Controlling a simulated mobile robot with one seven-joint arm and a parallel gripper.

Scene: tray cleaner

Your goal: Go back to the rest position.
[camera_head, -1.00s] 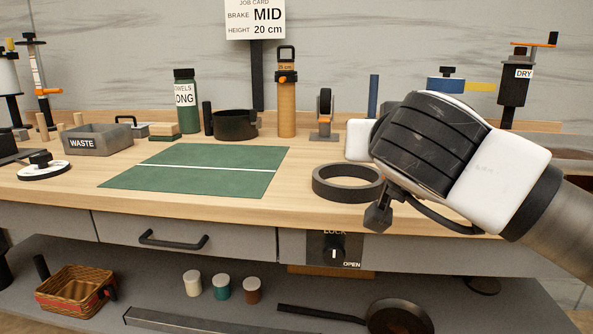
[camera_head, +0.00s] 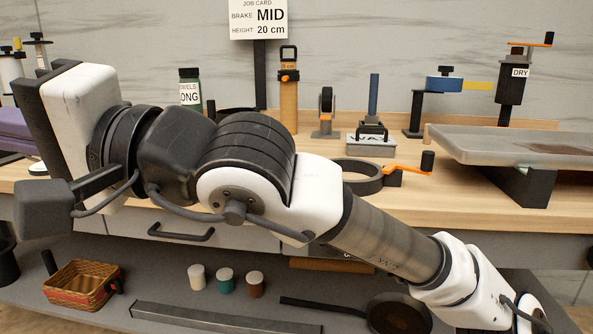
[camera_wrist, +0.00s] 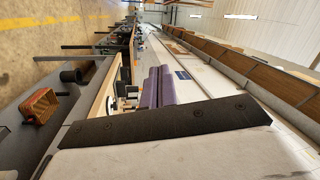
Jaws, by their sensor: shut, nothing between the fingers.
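My gripper (camera_head: 75,130) is at the left of the head view, at the end of my arm, in front of and above the workbench. Its white and black hand body shows, but its fingers are hidden. Nothing is seen held in it. In the wrist view, the hand's pale body and dark edge (camera_wrist: 160,120) fill the lower part, and no fingertips show.
The wooden bench (camera_head: 440,196) runs below my arm. A grey tray (camera_head: 500,142) sits on a black support at right. A ring with an orange crank (camera_head: 404,169) stands mid-bench. A wicker basket (camera_head: 80,284) and a pan (camera_head: 398,314) are on the lower shelf.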

